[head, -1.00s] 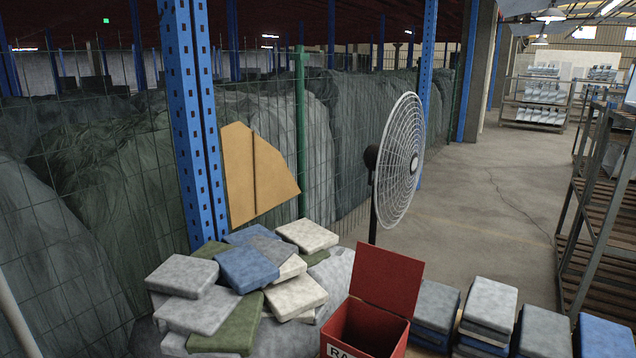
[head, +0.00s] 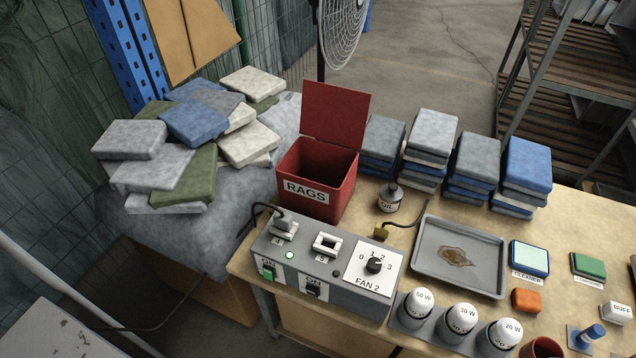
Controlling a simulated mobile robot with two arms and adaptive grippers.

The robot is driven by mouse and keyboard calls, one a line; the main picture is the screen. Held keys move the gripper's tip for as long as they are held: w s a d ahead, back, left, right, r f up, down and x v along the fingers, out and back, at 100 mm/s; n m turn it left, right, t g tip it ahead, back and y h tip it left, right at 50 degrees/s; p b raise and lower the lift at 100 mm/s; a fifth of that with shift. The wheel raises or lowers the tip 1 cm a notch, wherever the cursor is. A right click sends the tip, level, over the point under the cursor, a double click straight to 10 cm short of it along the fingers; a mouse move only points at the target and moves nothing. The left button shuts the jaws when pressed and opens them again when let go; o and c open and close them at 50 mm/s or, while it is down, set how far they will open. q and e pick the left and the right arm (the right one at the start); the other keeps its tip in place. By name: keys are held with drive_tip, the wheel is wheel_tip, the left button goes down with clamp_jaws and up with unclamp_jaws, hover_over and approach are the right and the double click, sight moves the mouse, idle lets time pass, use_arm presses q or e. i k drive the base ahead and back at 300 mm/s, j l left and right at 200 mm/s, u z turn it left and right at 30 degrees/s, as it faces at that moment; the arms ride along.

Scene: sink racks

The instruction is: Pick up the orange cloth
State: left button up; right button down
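A small orange block-like piece (head: 525,300), which looks like the folded orange cloth, lies on the wooden workbench (head: 455,210) at the right. It sits just below a pale green pad (head: 529,257) labelled CLEANER and right of the grey tray (head: 458,257). Nothing covers it. Neither of my grippers shows in the head view.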

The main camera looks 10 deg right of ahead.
sight(523, 299)
drive_tip(key=z, duration=2.05)
drive_tip(key=i+l+u, duration=0.2)
drive_tip(key=l, duration=0.75)
drive_tip(key=l+u, duration=0.2)
drive_tip(key=l, duration=0.75)
